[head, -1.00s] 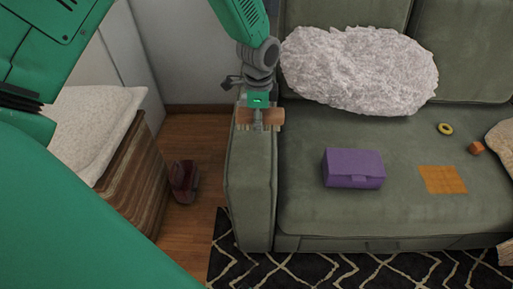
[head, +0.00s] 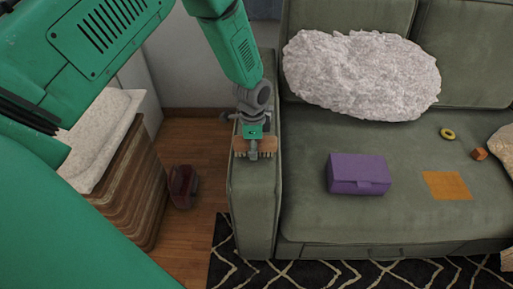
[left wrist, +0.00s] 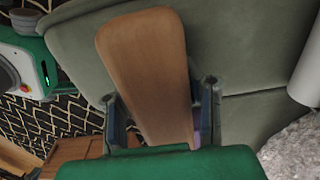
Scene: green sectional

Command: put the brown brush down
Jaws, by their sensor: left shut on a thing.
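The brown brush (head: 240,146) is at the green sofa's left armrest (head: 252,200) in the head view, with its pale bristles pointing down. I cannot tell whether the bristles touch the armrest top. My left gripper (head: 254,150) is shut on the brush from above, at the middle of its back. In the left wrist view the brush's wooden back (left wrist: 145,60) fills the middle, between the two fingers of my left gripper (left wrist: 160,100). My right gripper is not in view.
A purple box (head: 358,174), an orange cloth (head: 446,186), a yellow ring (head: 447,133) and a small orange block (head: 480,154) are on the seat. A fluffy white pillow (head: 360,72) leans on the backrest. A dark red object (head: 183,186) stands on the floor left of the armrest.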

